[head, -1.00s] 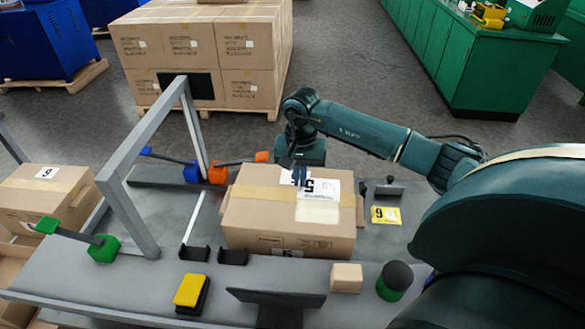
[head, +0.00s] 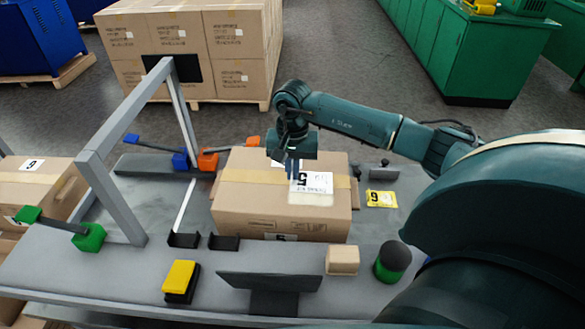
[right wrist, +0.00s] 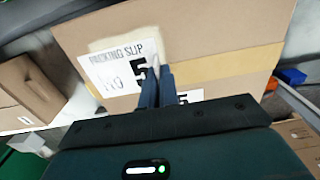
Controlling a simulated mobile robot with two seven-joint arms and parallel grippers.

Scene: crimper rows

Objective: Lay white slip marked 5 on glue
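The white slip marked 5 (head: 318,183) is over the top of a cardboard box (head: 240,195). In the right wrist view the slip (right wrist: 112,70) reads "PACKING SLIP NO 5". The pale glue patch (head: 312,199) on the box top is partly covered by the slip; a strip of the glue (right wrist: 122,38) shows past its edge. I cannot tell whether the slip touches the glue. My right gripper (head: 295,177) points down at the slip's edge, its fingers (right wrist: 156,72) close together on one corner. My left gripper is not in view.
Another white label, partly hidden by my fingers, is on the box (right wrist: 190,96). A yellow tag (head: 381,198) lies right of the box. A grey frame (head: 115,150) stands at left. A small block (head: 342,260), a green-black knob (head: 392,260) and a yellow-black pad (head: 181,280) are in front.

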